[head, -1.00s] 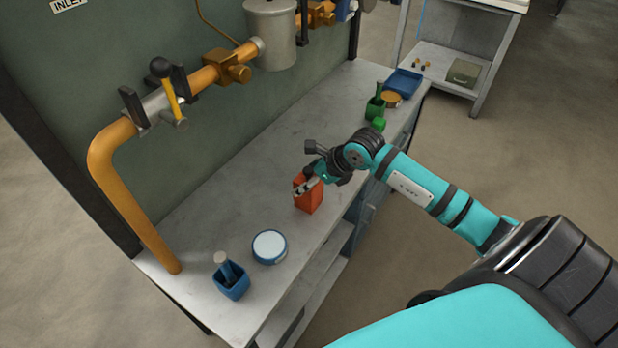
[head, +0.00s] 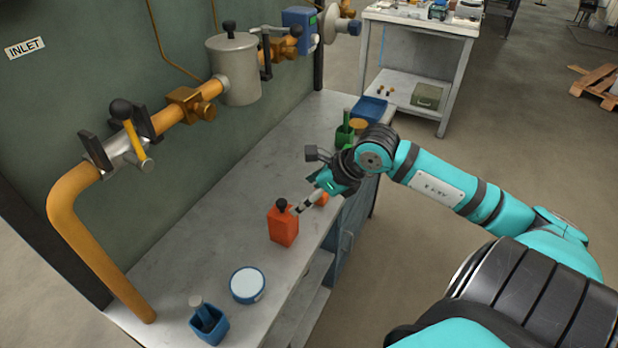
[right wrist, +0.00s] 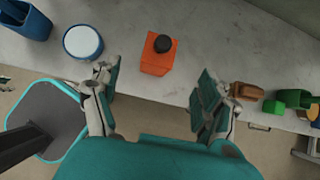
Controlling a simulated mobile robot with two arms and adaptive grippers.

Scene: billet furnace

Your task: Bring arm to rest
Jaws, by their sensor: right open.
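My right arm reaches in from the right of the head view. Its gripper (head: 308,203) is open and empty, beside the orange container with a black knob (head: 283,226), on the near side of the workbench (head: 215,232). In the right wrist view, the open fingers (right wrist: 155,88) are spread wide with nothing between them. The orange container (right wrist: 158,58) stands upright on the bench beyond the fingertips, apart from them. My left gripper is in neither view.
A blue round tin (head: 247,285) and a blue cup with a grey-handled tool (head: 208,323) stand at the bench's near end. Green containers (head: 345,134) and a blue tray (head: 368,108) are farther along. An orange pipe (head: 90,255) rises at left.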

